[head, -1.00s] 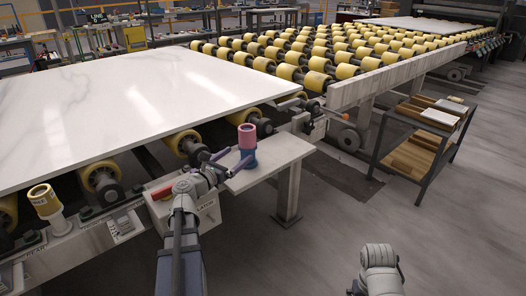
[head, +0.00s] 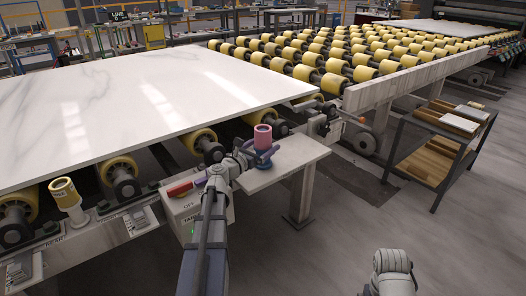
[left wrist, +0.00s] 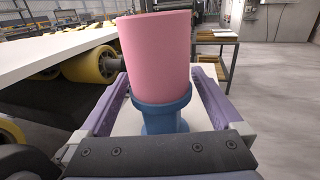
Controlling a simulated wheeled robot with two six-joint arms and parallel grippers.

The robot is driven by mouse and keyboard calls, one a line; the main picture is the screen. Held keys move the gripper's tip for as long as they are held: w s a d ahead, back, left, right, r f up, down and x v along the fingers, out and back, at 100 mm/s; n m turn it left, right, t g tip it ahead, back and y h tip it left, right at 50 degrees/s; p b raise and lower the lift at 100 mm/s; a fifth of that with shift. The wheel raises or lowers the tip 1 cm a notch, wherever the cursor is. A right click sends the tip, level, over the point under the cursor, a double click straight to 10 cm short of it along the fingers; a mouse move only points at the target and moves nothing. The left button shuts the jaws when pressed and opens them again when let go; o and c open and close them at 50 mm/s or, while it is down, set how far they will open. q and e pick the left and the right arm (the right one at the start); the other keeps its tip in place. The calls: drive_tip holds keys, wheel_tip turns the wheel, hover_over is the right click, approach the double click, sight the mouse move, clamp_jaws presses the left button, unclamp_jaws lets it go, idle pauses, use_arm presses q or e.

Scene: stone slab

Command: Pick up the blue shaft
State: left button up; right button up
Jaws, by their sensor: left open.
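The blue shaft (head: 264,154) stands upright on a small pale side shelf (head: 300,154), with a pink cylinder (head: 263,136) on top of it. In the left wrist view the blue shaft (left wrist: 165,111) shows a wide collar under the pink cylinder (left wrist: 158,55). My left gripper (head: 256,159) is open, its two purple fingers on either side of the blue shaft. In the left wrist view the left gripper (left wrist: 162,100) has a gap on both sides of the shaft. The shaft's foot is partly hidden by the gripper body. My right gripper does not show.
A large white stone slab (head: 130,95) lies left on yellow rollers (head: 118,170). A control box (head: 186,210) is beside the shelf. A yellow-topped cylinder (head: 66,195) stands lower left. A cart (head: 437,150) with boards is at right. The floor between is clear.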

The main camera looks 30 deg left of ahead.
sight(263, 130)
use_arm(q)
drive_tip(key=c, duration=1.5)
drive_tip(key=shift+r, duration=0.1)
wheel_tip(263, 130, up, 10)
drive_tip(key=p, duration=1)
drive_tip(key=shift+c, duration=0.2)
